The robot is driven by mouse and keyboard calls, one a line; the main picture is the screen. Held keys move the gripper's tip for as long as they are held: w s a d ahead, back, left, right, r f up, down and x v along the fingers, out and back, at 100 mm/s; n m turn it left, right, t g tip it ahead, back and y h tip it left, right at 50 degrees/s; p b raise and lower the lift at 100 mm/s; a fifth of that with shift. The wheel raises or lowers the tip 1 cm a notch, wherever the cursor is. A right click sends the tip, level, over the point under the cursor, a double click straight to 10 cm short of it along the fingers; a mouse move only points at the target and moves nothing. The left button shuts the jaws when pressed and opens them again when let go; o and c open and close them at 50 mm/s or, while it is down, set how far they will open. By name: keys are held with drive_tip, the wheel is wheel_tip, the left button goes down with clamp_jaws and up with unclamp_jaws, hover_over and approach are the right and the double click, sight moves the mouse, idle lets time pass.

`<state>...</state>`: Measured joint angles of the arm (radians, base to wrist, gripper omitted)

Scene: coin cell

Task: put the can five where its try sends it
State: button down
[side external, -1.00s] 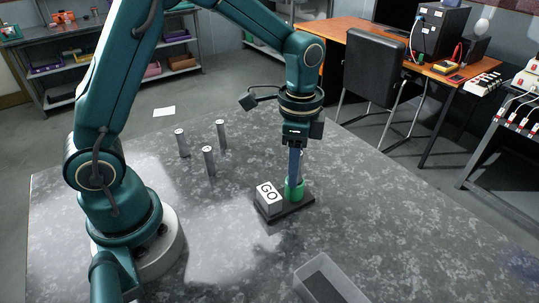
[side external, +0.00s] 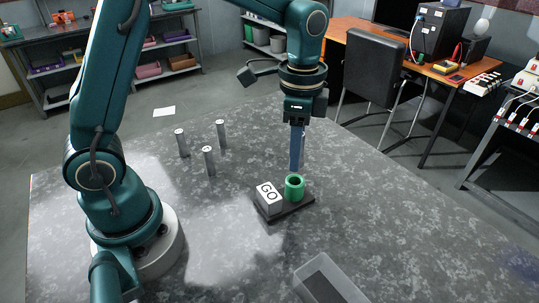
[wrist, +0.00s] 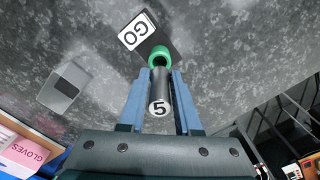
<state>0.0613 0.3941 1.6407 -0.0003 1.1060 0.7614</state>
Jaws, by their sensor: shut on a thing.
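My gripper (side external: 296,165) points straight down, just above the green ring-shaped holder (side external: 294,187). Its blue fingers are shut on can five (wrist: 159,95), a grey cylinder whose end facing the wrist camera reads "5". In the side view the fingers mostly hide the can. The green holder (wrist: 161,54) shows a dark open top and stands on a dark base plate (side external: 293,211), beside a grey block with a white "GO" label (side external: 268,197). The GO label also shows in the wrist view (wrist: 139,31).
Three grey cans stand upright on the stone table: a left one (side external: 182,143), a back one (side external: 221,134) and a front one (side external: 209,160). A clear tray (side external: 325,283) with a dark floor sits at the front edge. The table's right side is clear.

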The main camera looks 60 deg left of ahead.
drive_tip(key=shift+r, duration=0.5)
